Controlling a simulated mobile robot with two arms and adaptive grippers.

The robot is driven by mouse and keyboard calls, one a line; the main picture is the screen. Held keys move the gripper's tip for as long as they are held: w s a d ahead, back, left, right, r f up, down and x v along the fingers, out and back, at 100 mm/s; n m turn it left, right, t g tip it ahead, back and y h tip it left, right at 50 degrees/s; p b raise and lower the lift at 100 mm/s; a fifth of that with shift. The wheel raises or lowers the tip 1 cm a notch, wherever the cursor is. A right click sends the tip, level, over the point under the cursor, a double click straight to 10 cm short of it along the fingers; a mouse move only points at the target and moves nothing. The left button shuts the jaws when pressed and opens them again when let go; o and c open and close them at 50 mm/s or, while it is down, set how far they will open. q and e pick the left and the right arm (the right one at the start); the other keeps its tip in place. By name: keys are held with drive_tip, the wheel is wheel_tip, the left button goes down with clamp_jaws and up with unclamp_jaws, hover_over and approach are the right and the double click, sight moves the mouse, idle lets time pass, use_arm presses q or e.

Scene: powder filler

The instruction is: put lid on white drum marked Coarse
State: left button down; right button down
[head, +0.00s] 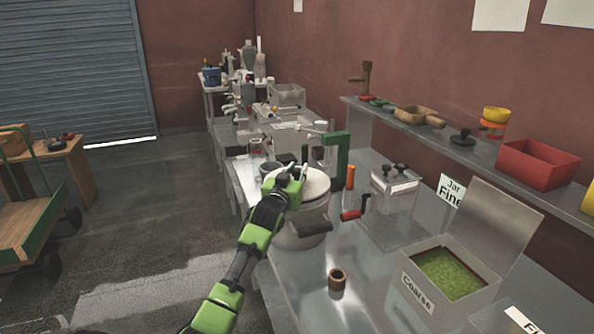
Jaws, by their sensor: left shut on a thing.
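My left gripper (291,177) reaches in from the left and is shut at a pale round lid (318,184), probably on its knob; its fingers hide the hold. The lid is at the top of a whitish drum (300,238) at the table's near left edge. I cannot tell whether the lid touches the drum's rim or is just above it. No marking shows on this drum; the word Coarse shows on a grey box (417,292) with a raised flap and green powder inside. My right gripper is not in view.
A green stand (342,157) rises just behind the drum. A red-handled crank (352,214) and a small brown cup (337,280) are to its right and front. A shelf (455,150) with a red bin (536,165) runs along the wall.

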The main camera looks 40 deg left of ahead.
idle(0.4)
use_arm(q)
drive_tip(key=shift+f, duration=0.5)
idle(0.3)
drive_tip(key=c, duration=1.7)
unclamp_jaws()
